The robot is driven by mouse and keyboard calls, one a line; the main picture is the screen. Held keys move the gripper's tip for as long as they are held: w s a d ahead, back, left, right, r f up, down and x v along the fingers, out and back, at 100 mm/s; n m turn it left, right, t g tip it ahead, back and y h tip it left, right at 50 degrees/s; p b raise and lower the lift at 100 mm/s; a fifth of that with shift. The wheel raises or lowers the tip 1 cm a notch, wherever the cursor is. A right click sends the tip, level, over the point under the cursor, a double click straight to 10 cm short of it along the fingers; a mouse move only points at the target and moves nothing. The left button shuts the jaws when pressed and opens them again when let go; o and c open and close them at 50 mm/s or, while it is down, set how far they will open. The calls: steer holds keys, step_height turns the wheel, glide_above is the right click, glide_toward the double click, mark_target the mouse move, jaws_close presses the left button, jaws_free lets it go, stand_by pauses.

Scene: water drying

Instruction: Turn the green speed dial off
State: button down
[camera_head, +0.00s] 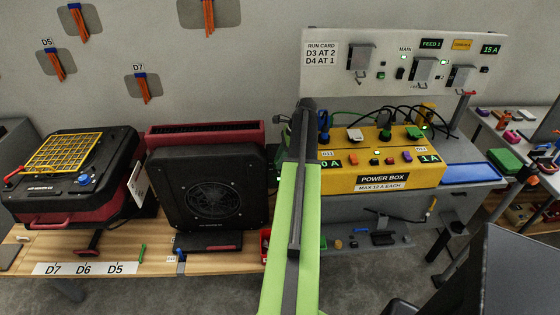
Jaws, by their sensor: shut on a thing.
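My lime-green and black arm rises from the bottom through the middle of the picture. Its dark upper joint is between the fan machine and the power box. My gripper and its fingertips do not show clearly; the arm covers that area. A small patch of green and black (284,136) shows just left of the arm, and I cannot tell whether it is the green dial or part of my arm. The black fan machine (170,195) with a red back stands left of the arm. No dial that is clearly the green speed dial shows.
A yellow power box (350,182) with plugs and cables stands right of the arm, below a white switch panel (342,88). A black machine with a yellow grille (66,152) and blue knob (84,180) is at left. Labels and small items lie along the wooden bench front (215,262).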

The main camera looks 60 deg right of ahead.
steer(key=n, duration=0.2)
steer(key=n+g+y, duration=0.1)
steer(key=n, duration=0.1)
steer(key=shift+w+d+n, duration=0.1)
steer(key=shift+w+n, duration=0.05)
steer(key=shift+n, duration=0.15)
steer(key=shift+n+g+y, duration=0.4)
steer(key=shift+n+g, duration=0.5)
steer(key=shift+n, duration=1)
steer(key=c, duration=1)
jaws_free()
steer(key=shift+o, duration=0.2)
